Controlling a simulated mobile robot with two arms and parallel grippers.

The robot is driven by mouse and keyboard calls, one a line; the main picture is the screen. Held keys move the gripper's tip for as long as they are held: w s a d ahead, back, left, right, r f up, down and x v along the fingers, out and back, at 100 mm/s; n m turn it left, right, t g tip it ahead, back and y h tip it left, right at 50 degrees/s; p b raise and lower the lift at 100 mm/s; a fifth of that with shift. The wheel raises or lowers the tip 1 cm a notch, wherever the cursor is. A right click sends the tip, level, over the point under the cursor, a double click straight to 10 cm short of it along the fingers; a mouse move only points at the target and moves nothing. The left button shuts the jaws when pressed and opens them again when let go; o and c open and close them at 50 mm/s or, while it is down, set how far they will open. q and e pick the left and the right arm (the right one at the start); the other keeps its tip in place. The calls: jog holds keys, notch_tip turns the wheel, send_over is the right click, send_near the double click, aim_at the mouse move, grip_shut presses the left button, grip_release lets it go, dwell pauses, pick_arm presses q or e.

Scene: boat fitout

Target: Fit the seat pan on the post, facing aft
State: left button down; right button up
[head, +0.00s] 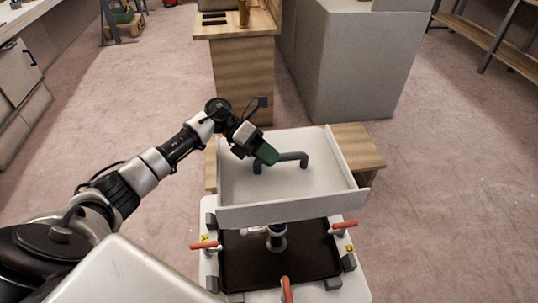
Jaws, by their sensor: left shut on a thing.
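The seat pan (300,183) is a white shallow tray with raised walls, and a dark grey bar handle (296,157) stands on its floor. My left gripper (265,156), with green fingers, is shut on the left part of this handle. The pan looks roughly level. Its near wall stands above the far part of a white fixture (209,262) with a dark recessed floor. A grey metal post (277,240) shows just below the pan's near wall; its upper part is hidden. I cannot tell whether pan and post touch. My right gripper is not in view.
Red-handled clamps (343,228) sit around the fixture, at left (206,246) and near front (286,290) too. A wooden surface (356,150) lies behind the pan. A wooden cabinet (245,75) and a grey block (345,70) stand beyond. Carpet at right is clear.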

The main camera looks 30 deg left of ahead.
pick_arm(q)
jog(key=c, duration=1.1)
grip_release()
jog(key=shift+r, duration=0.15)
jog(key=shift+o, duration=1.1)
jog(key=shift+f, duration=0.2)
jog(key=shift+a+r, duration=0.1)
jog(key=shift+a, duration=0.15)
jog(key=b+v, duration=0.1)
jog(key=v, duration=0.9)
jog(key=shift+a+r, duration=0.15)
jog(key=shift+r, duration=0.05)
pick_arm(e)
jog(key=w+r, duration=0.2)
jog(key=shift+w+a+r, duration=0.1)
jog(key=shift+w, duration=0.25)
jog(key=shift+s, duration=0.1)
